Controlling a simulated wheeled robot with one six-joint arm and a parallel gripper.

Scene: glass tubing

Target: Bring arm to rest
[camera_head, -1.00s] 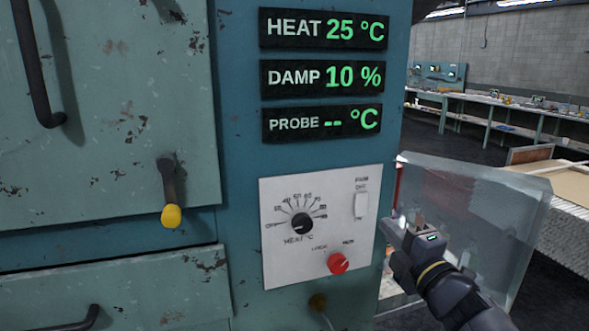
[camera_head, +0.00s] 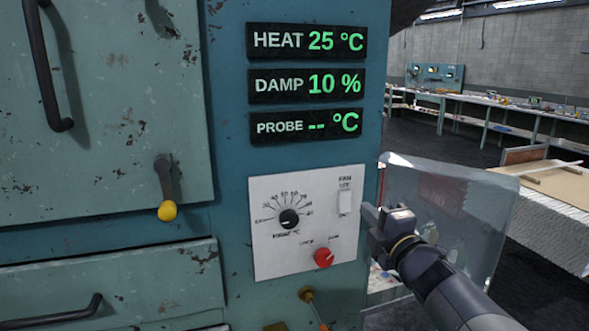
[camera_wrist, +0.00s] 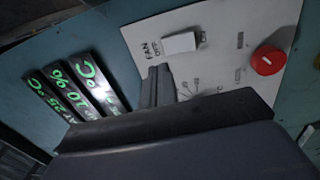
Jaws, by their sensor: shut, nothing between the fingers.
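My gripper (camera_head: 372,220) is shut and empty. It is just right of the white control panel (camera_head: 300,250) on the teal cabinet, in front of a clear pane (camera_head: 455,200). The panel carries a black heat dial (camera_head: 289,219), a white fan switch (camera_head: 345,203) and a red knob (camera_head: 324,257). In the wrist view my gripper (camera_wrist: 158,75) points at the panel, and the fan switch (camera_wrist: 180,43) and red knob (camera_wrist: 267,60) show close by. My gripper's dark body hides much of the lower picture.
The cabinet (camera_head: 230,190) fills the left, with a yellow-tipped lever (camera_head: 167,210) and dark handles (camera_head: 50,70). Displays read heat 25 °C, damp 10 % and probe blank. A workbench (camera_head: 480,110) and a board-topped table (camera_head: 555,190) stand at right. Dark floor between them is open.

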